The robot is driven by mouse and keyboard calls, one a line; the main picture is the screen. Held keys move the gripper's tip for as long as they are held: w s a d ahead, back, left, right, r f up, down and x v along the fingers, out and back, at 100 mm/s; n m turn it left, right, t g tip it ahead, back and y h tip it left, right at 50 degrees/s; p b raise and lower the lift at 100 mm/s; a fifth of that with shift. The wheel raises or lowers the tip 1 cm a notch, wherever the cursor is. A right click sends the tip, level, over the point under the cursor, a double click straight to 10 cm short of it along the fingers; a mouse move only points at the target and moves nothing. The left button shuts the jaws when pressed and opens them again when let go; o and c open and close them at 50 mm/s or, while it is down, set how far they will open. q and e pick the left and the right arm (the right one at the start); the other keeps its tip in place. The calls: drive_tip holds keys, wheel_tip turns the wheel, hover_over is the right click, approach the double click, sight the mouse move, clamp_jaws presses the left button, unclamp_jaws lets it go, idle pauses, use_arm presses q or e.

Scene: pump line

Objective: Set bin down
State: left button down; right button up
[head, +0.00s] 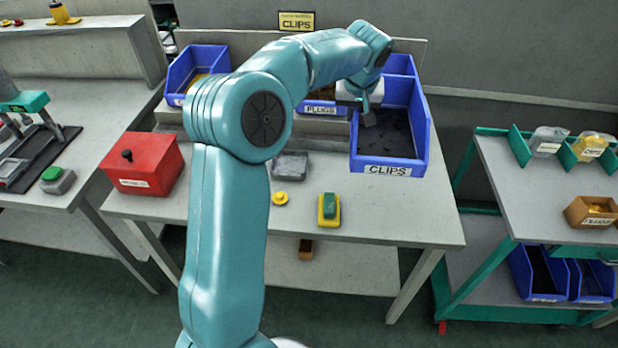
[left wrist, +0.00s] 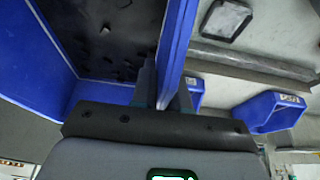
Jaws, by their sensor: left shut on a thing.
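The blue bin labelled CLIPS (head: 386,163) is at the right end of the workbench, with small dark clips (head: 388,131) inside. My left gripper (head: 362,108) is shut on the bin's left side wall. The left wrist view shows this blue wall (left wrist: 176,45) between the two dark fingers (left wrist: 166,92), with dark clips (left wrist: 105,30) on the bin floor. The bin looks upright in the head view. Whether its underside touches the bench or shelf is hidden. My right gripper is in neither view.
A PLUGS bin (head: 323,108) and another blue bin (head: 197,68) stand along the back. A yellow CLIPS sign (head: 297,21) is on the wall. A grey tray (head: 290,165), yellow-green block (head: 328,210) and red box (head: 143,165) sit on the bench (head: 400,220). Its front right is clear.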

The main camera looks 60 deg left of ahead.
use_arm(q)
wheel_tip(320, 180, down, 18)
drive_tip(key=shift+w+f, duration=0.15)
drive_tip(key=shift+f, duration=0.05)
drive_tip(key=shift+d, duration=0.1)
drive_tip(key=shift+f, duration=0.1)
drive_tip(key=c, duration=1.1)
unclamp_jaws()
drive_tip(key=shift+c, duration=0.2)
